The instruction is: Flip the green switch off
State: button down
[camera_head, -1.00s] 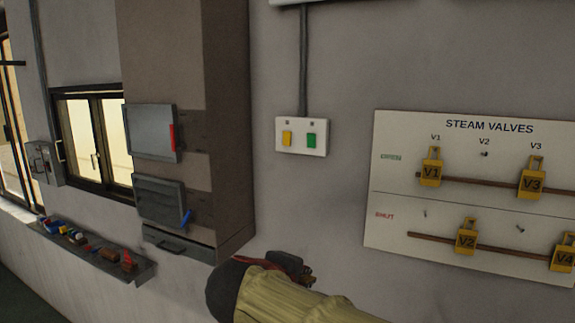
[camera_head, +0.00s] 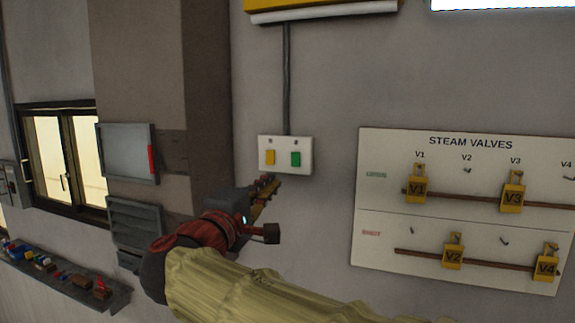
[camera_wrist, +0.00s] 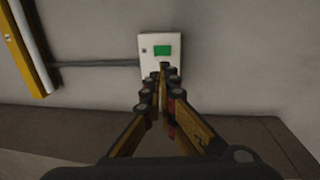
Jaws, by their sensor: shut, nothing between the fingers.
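The green switch (camera_head: 295,159) sits on the right of a white switch plate (camera_head: 285,143) on the wall, beside a yellow switch (camera_head: 270,157). My gripper (camera_head: 272,182) is just below the plate in the head view, its fingers shut and empty. In the wrist view the green switch (camera_wrist: 162,50) shows in full on the plate (camera_wrist: 146,42), just beyond the fingertips (camera_wrist: 163,70). The fingers hide the plate's lower part and the yellow switch there. I cannot tell whether the fingertips touch the plate.
A steam valves board (camera_head: 395,140) with yellow tags hangs to the right. A brown column (camera_head: 150,60) with a grey box (camera_head: 125,150) stands to the left. A small shelf of loose items (camera_head: 70,275) is at lower left. A conduit (camera_head: 286,80) runs up from the plate.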

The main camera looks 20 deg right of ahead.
aim_at(295, 157)
jog(key=p+x, duration=0.3)
jog(key=x, duration=1)
jog(key=shift+w+d, duration=0.15)
jog(key=shift+d, duration=0.05)
jog(key=shift+w+d, duration=0.2)
jog(key=shift+f, duration=0.1)
jog(key=shift+w+d+b, duration=0.15)
jog(key=shift+d+b, duration=0.05)
jog(key=shift+b, duration=0.35)
jog(key=shift+r, duration=0.25)
jog(key=shift+r+g+y+p, duration=0.3)
jog(key=shift+r+p, duration=0.05)
jog(key=shift+p, duration=0.05)
jog(key=shift+f, duration=0.1)
jog(key=shift+f+b, duration=0.1)
jog(key=shift+b, duration=0.2)
